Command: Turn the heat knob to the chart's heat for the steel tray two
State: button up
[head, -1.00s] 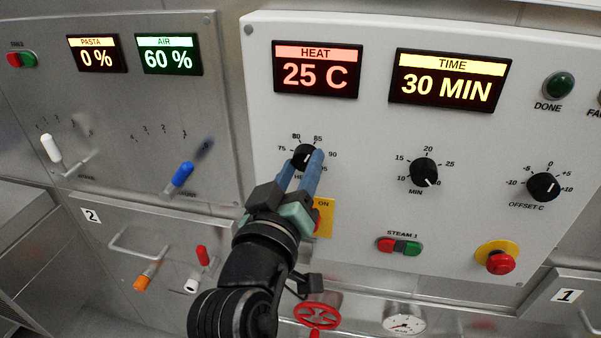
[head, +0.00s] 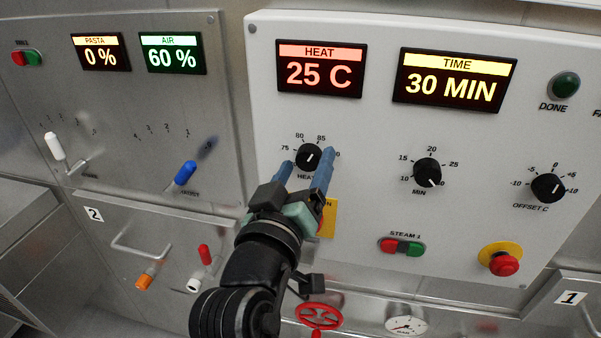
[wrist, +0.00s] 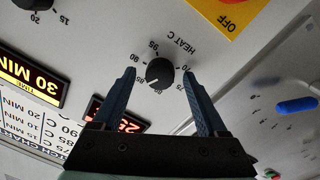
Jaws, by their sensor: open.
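The black heat knob (head: 308,157) is on the white panel, below the heat display (head: 319,70), which reads 25 C. Its white mark points up and right, near 85 on the scale. My gripper (head: 307,163) is open, with one blue finger on each side of the knob. In the wrist view, the knob (wrist: 160,73) stands between the spread fingers (wrist: 158,77), with a gap on each side. A chart (wrist: 30,125) shows upside down and cut off at the lower left of the wrist view, with rows of minutes and degrees. The steel tray cannot be made out.
The minutes knob (head: 427,172) and offset knob (head: 548,187) are to the right. A yellow OFF label (wrist: 232,12) lies close to the heat knob. Steam buttons (head: 401,246) and a red stop button (head: 503,263) are lower. A blue-handled lever (head: 185,173) is on the left panel.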

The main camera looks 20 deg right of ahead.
jog(key=b+v, duration=0.2)
jog(key=v, duration=1.1)
jog(key=w+a+r+t+y+p, duration=0.2)
jog(key=r+t, duration=0.1)
jog(key=r, duration=0.5)
jog(key=w+a+r+t+y+p, duration=0.2)
jog(key=r, duration=0.5)
jog(key=s+a+r+t+y+p, duration=0.1)
jog(key=s+a+r+t+y, duration=0.1)
jog(key=r, duration=0.8)
jog(key=s+a+r+n+t+y+p, duration=0.1)
jog(key=s+r+t+y, duration=0.3)
jog(key=r, duration=0.6)
jog(key=shift+a+r+n+t+y+p, duration=0.2)
jog(key=shift+a+n+t+y+p, duration=0.1)
jog(key=shift+a+t+y+p, duration=0.5)
jog(key=shift+d+h, duration=0.2)
jog(key=shift+h, duration=0.1)
